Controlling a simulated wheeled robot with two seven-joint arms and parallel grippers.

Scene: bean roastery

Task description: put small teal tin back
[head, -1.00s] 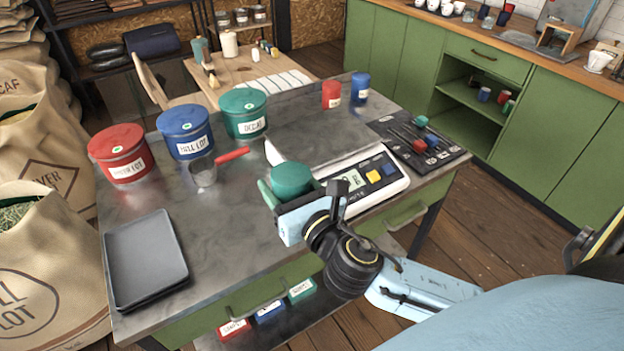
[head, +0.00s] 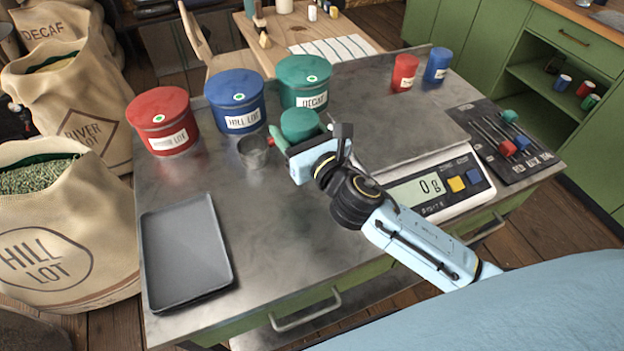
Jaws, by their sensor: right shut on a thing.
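My right gripper (head: 308,142) is shut on the small teal tin (head: 299,122). Its two fingers stand on either side of the tin, and part of the tin's lower body is hidden by the gripper. In the picture the tin sits in front of the large green DECAF tin (head: 308,82), left of the scale. I cannot tell whether it touches the table. A small red tin (head: 404,72) and a small blue tin (head: 437,65) stand side by side at the table's back right. My left gripper is not in view.
The scale (head: 465,205) reads 0 g. Large red (head: 163,121) and blue (head: 236,101) tins stand behind. A grey tray (head: 187,250) is at front left, a dark slider board (head: 518,150) at right.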

